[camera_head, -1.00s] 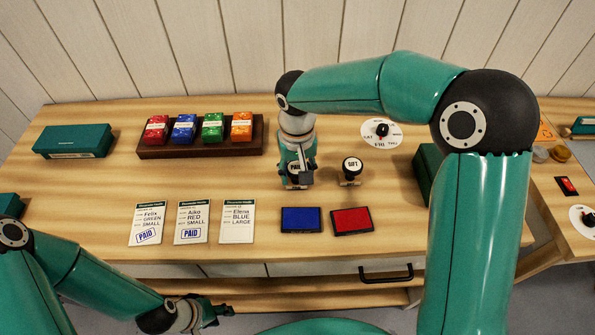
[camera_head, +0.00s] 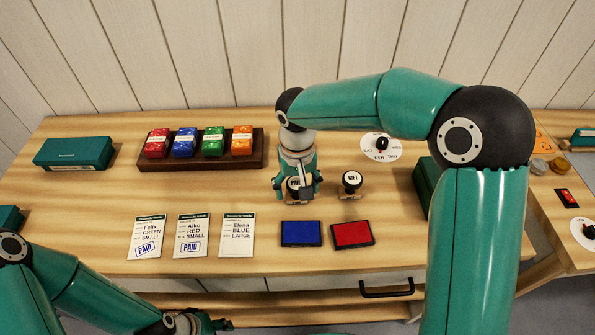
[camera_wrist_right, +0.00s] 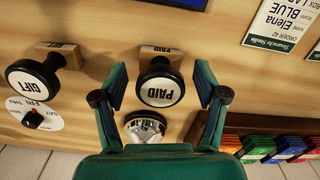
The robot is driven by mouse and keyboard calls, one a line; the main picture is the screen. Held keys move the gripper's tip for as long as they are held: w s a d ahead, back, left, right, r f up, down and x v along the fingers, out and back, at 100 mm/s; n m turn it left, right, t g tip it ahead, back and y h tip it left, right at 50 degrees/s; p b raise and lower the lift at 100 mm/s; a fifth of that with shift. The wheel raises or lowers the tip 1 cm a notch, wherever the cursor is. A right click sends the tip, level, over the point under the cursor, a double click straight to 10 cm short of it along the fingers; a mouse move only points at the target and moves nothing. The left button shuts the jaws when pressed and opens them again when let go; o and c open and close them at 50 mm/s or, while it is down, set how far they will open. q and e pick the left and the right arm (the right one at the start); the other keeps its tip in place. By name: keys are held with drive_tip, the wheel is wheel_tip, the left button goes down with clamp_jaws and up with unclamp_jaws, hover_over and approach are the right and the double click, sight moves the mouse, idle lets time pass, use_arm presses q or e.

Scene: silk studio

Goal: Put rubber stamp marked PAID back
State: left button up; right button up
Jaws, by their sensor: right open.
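The PAID stamp (camera_wrist_right: 160,82) has a round black handle with a white PAID label and a wooden base. In the right wrist view it stands on the desk between the spread fingers of my right gripper (camera_wrist_right: 160,95), with gaps on both sides. In the head view the PAID stamp (camera_head: 293,184) is partly covered by my right gripper (camera_head: 298,188), which is open around it. The GIFT stamp (camera_head: 352,179) stands just to its right. My left gripper (camera_head: 208,322) is low at the left, in front of the desk; its fingers are too small to judge.
Blue (camera_head: 301,233) and red (camera_head: 352,234) ink pads lie in front of the stamps. Several order cards (camera_head: 191,236) lie to the left. A wooden tray (camera_head: 200,161) of coloured boxes is behind.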

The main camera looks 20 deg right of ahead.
wheel_tip(320, 180, up, 12)
idle(0.4)
idle(0.4)
